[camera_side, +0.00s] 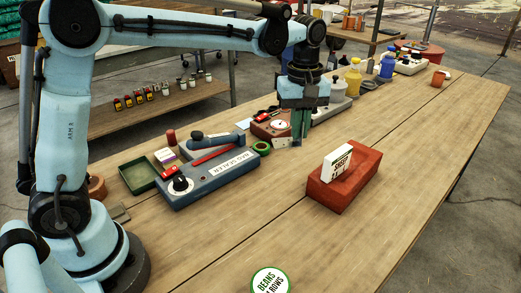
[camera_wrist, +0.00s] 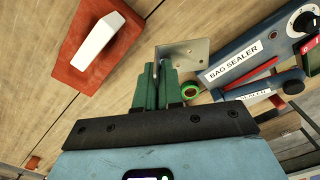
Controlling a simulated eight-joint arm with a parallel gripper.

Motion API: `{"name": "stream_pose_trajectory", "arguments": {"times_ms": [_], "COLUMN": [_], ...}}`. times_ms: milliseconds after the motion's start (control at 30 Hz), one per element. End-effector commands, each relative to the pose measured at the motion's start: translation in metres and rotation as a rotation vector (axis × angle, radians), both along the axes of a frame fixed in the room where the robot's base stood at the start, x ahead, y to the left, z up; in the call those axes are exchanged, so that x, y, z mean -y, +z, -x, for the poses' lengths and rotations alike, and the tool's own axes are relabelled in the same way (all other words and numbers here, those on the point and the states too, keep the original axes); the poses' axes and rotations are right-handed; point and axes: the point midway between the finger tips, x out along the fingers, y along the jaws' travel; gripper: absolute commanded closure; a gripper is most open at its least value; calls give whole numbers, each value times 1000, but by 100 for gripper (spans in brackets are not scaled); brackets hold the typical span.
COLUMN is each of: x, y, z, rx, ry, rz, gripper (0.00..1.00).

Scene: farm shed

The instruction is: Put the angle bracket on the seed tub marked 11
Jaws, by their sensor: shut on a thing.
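My gripper (camera_side: 297,138) is shut on the angle bracket (camera_side: 281,142), a small grey metal piece, and holds it over the wooden bench near the bag sealer. In the wrist view the bracket (camera_wrist: 186,52) sticks out past the green fingertips (camera_wrist: 159,72), with a flat plate with small holes facing the camera. Whether it touches the bench is unclear. I cannot make out a seed tub marked 11 in either view.
A red brick (camera_side: 341,190) with a white card stands right of my gripper. A blue bag sealer (camera_side: 207,182), a green tray (camera_side: 138,175) and a green tape ring (camera_side: 262,148) lie left. The bench's right side is mostly clear.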

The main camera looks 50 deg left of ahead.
Motion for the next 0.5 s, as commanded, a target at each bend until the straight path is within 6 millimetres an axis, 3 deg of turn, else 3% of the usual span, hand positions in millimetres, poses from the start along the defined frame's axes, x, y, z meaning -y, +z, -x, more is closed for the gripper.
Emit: {"name": "stream_pose_trajectory", "arguments": {"times_ms": [33,200,400,500], "x": [26,92,151,172], "y": [3,10,15,16], "z": [13,60,127,161], "rx": [0,0,0,0], "ry": [-79,-318,-597,-728], "rz": [0,0,0,0], "gripper": [100,100,100,100]}}
